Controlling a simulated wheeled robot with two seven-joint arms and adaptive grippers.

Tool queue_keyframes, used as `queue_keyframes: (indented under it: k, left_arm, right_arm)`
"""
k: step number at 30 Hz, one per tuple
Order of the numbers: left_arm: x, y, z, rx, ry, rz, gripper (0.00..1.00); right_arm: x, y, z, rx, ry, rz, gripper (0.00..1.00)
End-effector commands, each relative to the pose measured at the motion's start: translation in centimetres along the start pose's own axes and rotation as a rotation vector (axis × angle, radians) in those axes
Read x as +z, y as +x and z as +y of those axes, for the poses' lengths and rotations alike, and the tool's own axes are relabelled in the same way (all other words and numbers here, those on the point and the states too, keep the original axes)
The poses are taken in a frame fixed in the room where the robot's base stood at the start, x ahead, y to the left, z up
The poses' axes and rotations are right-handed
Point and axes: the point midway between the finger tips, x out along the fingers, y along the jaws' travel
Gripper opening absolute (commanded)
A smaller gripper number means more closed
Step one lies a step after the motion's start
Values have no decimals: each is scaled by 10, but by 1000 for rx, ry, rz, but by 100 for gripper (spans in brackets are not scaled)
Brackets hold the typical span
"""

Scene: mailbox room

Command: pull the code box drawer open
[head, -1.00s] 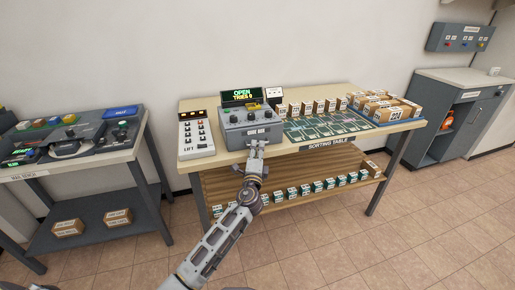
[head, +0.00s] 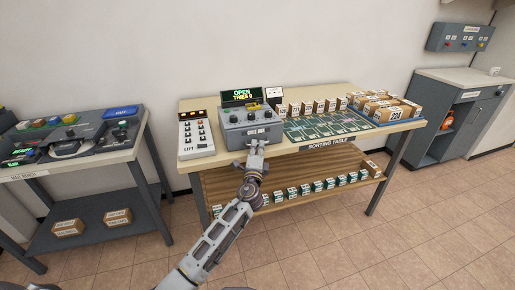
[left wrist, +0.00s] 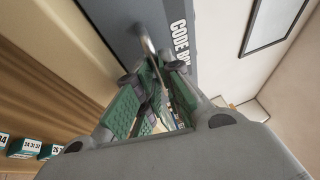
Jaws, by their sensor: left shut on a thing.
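The grey code box (head: 249,125) stands on the sorting table, with its display above reading "OPEN" and "TRIES 0". In the left wrist view the code box front (left wrist: 178,25) is close, with its label running down it. A metal bar handle (left wrist: 148,42) stands out from that front. My left gripper (head: 256,150) is at the lower front of the box. In the left wrist view its green-padded fingers (left wrist: 148,72) are closed at the handle. Any drawer gap is hidden by the gripper. My right gripper is not in view.
A lift panel (head: 196,135) stands left of the box on the sorting table (head: 222,154). A green map mat (head: 330,126) and several parcels lie to the right. A shelf (head: 215,188) with small boxes is below the tabletop. A grey console table (head: 22,172) is at the left.

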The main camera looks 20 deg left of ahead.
Motion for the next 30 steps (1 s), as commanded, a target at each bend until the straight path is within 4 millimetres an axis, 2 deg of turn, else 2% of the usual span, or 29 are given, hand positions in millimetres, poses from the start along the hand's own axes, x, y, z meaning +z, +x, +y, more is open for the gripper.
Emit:
queue_keyframes:
  k: [7, 11, 30]
  left_arm:
    - [-1, -2, 1, 2, 0, 0, 0]
    - [-4, -9, 1, 3, 0, 2, 0]
    - [-37, -85, -14, 4, 0, 4, 0]
  right_arm:
    - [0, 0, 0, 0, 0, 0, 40]
    - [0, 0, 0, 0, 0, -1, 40]
    - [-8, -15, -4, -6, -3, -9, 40]
